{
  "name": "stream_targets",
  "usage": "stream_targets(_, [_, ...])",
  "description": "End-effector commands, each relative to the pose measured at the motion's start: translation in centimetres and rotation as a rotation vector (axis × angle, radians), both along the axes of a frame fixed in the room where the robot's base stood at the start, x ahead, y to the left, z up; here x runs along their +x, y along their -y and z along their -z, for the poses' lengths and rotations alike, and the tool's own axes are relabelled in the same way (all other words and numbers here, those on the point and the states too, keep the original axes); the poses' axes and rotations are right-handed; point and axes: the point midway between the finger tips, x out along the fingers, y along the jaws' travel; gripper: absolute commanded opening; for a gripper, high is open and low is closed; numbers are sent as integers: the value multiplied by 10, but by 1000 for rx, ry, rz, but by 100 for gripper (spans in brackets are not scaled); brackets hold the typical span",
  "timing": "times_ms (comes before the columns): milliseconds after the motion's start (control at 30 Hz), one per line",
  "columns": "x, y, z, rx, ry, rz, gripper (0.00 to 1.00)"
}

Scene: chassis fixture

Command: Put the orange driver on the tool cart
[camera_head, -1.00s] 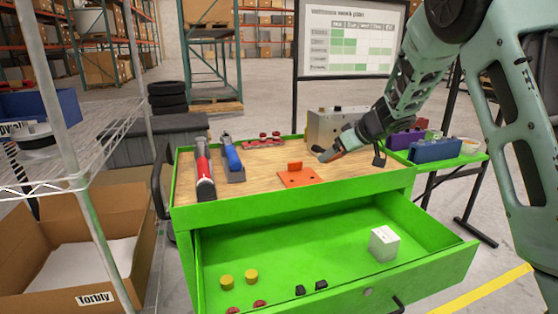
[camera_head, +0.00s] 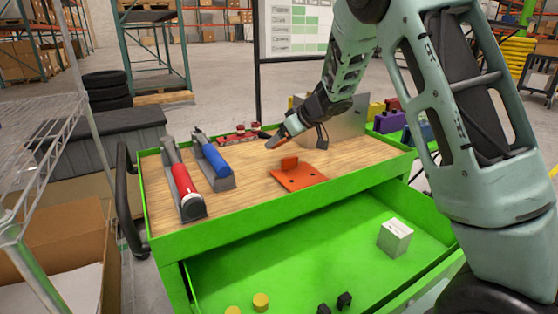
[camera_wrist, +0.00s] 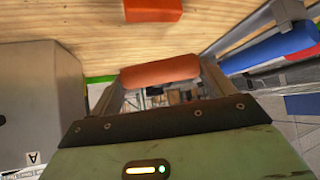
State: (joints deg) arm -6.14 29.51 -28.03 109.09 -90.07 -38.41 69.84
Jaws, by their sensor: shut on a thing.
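The tool cart (camera_head: 300,208) is green with a wooden top and an open drawer. My gripper (camera_head: 271,140) is over the back of the wooden top, behind the orange bracket. It is shut on the orange driver (camera_wrist: 160,71), whose rounded orange handle lies across between the fingers in the wrist view. A red driver (camera_head: 184,183) and a blue driver (camera_head: 215,160) sit in grey cradles on the left of the top.
An orange bracket (camera_head: 300,178) lies mid-top, with bare wood around it. A grey box (camera_wrist: 35,105) is beside my gripper; red parts (camera_head: 238,135) lie at the back edge. The drawer (camera_head: 330,250) holds a white cube (camera_head: 395,237) and small yellow and black pieces.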

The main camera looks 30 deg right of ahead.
Motion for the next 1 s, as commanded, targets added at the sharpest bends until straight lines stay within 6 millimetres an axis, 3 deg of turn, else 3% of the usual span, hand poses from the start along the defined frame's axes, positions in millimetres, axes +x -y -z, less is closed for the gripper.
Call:
stream_targets(33, [0,0,12,0,-1,0,57])
stream_targets(167, [0,0,22,-1,0,-1,57])
stream_targets(433, [0,0,62,0,0,0,57])
stream_targets(833, [0,0,65,0,1,-1,57])
stream_targets(867, [0,0,65,0,1,-1,84])
stream_targets(900, [0,0,65,0,1,-1,95])
stream_targets(933, [0,0,65,0,1,-1,100])
stream_targets(1000, [0,0,65,0,1,-1,100])
